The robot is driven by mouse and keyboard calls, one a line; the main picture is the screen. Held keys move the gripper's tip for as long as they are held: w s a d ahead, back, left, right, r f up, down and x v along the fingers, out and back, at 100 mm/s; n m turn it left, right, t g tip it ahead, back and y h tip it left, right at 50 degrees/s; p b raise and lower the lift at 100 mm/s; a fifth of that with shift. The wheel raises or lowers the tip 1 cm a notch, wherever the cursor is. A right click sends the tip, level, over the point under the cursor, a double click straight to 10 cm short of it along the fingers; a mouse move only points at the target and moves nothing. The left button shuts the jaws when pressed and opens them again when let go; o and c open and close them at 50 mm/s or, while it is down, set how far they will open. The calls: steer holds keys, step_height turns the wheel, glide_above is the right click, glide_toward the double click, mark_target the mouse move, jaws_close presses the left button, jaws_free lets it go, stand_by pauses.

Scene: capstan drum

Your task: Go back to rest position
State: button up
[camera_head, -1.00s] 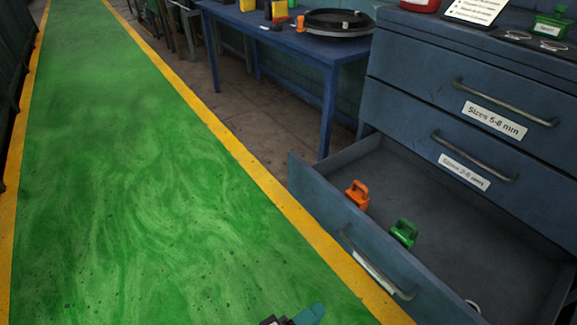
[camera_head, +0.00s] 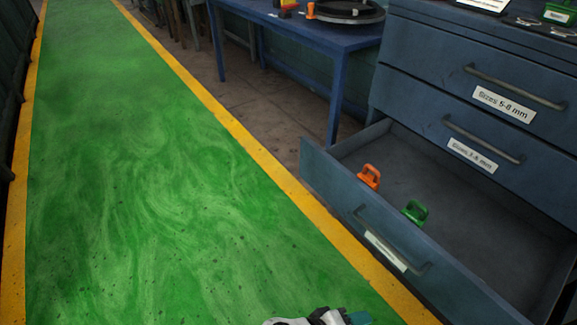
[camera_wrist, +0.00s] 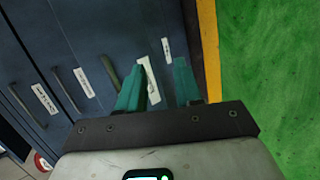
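My gripper (camera_wrist: 157,92) shows in the wrist view with its two teal fingers apart and nothing between them. Behind the fingers are the blue drawer fronts and the green floor. In the head view only part of my gripper (camera_head: 345,317) shows at the bottom edge, over the green floor and in front of the open drawer. It touches nothing that I can see.
The bottom drawer (camera_head: 365,232) of the blue cabinet (camera_head: 430,50) stands open, with an orange padlock-like piece (camera_head: 369,177) and a green one (camera_head: 415,213) inside. A blue table (camera_head: 310,35) stands behind. The green floor lane (camera_head: 150,190) on the left is clear.

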steer(key=s+d+m+g+y, duration=0.3)
steer(key=s+d+m+y, duration=0.2)
steer(key=s+d+y, duration=0.7)
step_height(320, 180, up, 24)
steer(key=s+d+h+p, duration=0.1)
steer(key=s+p, duration=0.1)
steer(key=p, duration=2.1)
steer(key=shift+d+h, duration=0.15)
steer(key=shift+h, duration=0.15)
